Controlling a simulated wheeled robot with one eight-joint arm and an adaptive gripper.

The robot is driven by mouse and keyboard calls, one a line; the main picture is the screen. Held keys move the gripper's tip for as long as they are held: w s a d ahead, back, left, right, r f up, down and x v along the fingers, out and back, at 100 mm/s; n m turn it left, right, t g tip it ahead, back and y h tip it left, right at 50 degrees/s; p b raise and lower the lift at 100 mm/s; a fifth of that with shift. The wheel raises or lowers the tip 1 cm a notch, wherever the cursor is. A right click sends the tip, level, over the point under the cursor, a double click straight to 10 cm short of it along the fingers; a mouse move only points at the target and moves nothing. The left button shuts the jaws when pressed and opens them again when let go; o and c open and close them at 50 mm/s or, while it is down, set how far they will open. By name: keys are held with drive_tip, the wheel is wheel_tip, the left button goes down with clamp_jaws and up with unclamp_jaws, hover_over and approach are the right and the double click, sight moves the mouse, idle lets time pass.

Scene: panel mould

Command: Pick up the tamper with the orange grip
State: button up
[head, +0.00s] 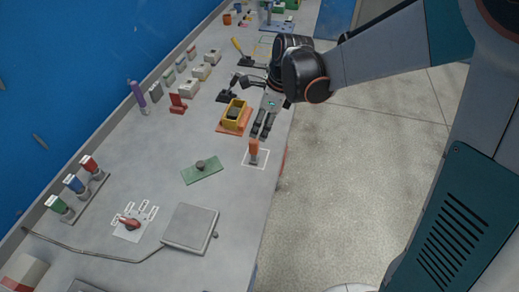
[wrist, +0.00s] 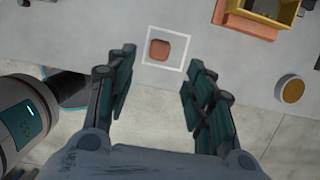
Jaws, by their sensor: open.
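The tamper with the orange grip (head: 254,147) stands upright inside a white square outline near the table's front edge. In the wrist view I see its orange grip (wrist: 160,49) from above, as a rounded square inside the white outline. My gripper (head: 264,128) is just above and behind the tamper in the head view. In the wrist view my gripper (wrist: 161,60) is open, with one finger on each side of the grip and clear gaps between. Nothing is held. The tamper's lower part is hidden in the wrist view.
A yellow mould (head: 243,104) on an orange base (head: 231,130) stands close behind the tamper. A green plate with a knob (head: 203,171) and a grey scale (head: 190,226) lie nearer. Dark-bladed tools (head: 226,96) lie farther back.

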sight(255, 140)
drive_tip(key=b+x, duration=0.2)
drive_tip(key=x, duration=0.5)
drive_tip(key=shift+w+a+f, duration=0.1)
drive_tip(key=shift+a+f, duration=0.05)
drive_tip(key=shift+f, duration=0.05)
drive_tip(key=shift+a+b+x, duration=0.2)
drive_tip(key=shift+b+x, duration=0.85)
drive_tip(key=shift+x, duration=1.6)
drive_tip(key=shift+r, duration=0.15)
clamp_jaws()
